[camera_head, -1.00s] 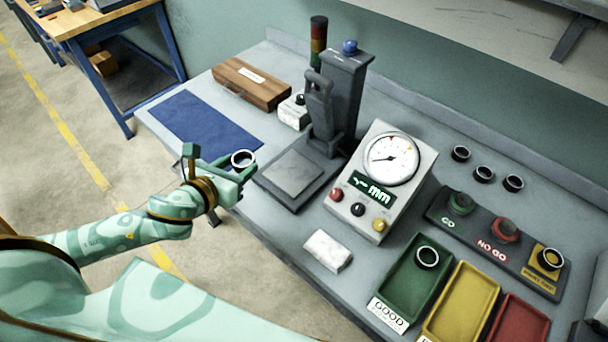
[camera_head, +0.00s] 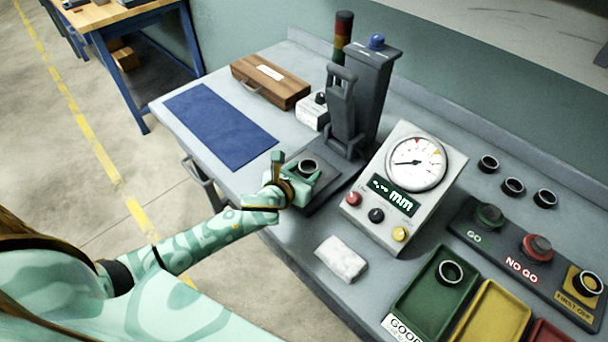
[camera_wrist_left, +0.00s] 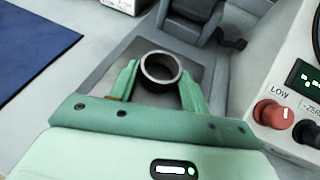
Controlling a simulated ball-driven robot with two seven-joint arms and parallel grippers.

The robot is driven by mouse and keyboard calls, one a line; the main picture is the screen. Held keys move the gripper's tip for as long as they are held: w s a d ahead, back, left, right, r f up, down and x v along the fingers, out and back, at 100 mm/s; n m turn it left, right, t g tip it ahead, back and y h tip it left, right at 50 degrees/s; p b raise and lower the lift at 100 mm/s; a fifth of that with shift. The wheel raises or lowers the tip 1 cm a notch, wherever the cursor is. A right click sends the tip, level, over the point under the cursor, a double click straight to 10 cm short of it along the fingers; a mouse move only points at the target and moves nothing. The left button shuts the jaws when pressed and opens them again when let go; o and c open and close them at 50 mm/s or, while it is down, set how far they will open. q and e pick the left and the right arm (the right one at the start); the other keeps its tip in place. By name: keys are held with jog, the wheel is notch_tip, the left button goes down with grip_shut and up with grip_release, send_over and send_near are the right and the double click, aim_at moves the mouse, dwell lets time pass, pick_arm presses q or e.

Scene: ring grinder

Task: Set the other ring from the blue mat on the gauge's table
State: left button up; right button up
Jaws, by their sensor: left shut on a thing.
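My left gripper (camera_head: 304,172) is shut on a dark steel ring (camera_head: 308,165), which sits between its two green fingers. The wrist view also shows the ring (camera_wrist_left: 160,68), its open top facing up. The ring is over the gauge's table (camera_wrist_left: 202,76), a flat grey plate at the foot of the dark gauge column (camera_head: 362,95). I cannot tell whether the ring touches the plate. The blue mat (camera_head: 220,125) is bare, to the left of the gauge. My right gripper is not in view.
The dial readout box (camera_head: 405,185) stands right of the gauge. A white block (camera_head: 342,259) lies in front. A green tray (camera_head: 424,300) holds another ring (camera_head: 450,272). A wooden case (camera_head: 270,80) is behind the mat. Three rings (camera_head: 513,187) stand at the back right.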

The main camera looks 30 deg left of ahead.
pick_arm(q)
jog(key=o, duration=1)
jog(key=shift+o, duration=0.2)
jog(key=shift+s+r, duration=0.1)
jog(key=shift+r, duration=0.05)
jog(key=p+v, duration=0.3)
jog(key=v, duration=0.9)
jog(key=shift+a, duration=0.1)
